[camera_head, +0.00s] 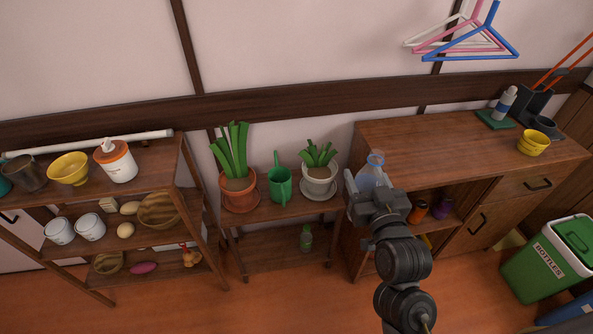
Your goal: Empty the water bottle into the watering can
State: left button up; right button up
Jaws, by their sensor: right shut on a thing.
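The green watering can (280,184) stands on the top shelf of a small wooden stand, between two potted plants. A clear, bluish bottle (372,168) is held by my right gripper (370,187), which is shut on it. The bottle looks roughly upright, with its top showing above the jaws. It is to the right of the watering can and apart from it, near the left end of the wooden cabinet. The lower part of the bottle is hidden behind the gripper. My left gripper is not in view.
A plant in a terracotta pot (239,193) and one in a white pot (318,180) flank the can closely. A small green bottle (306,238) stands on the lower shelf. The cabinet top (440,145) is mostly clear. A green bin (545,262) stands right.

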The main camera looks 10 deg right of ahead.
aim_at(279, 177)
jog(key=z, duration=1.65)
jog(key=i, duration=0.4)
jog(key=u, duration=2.95)
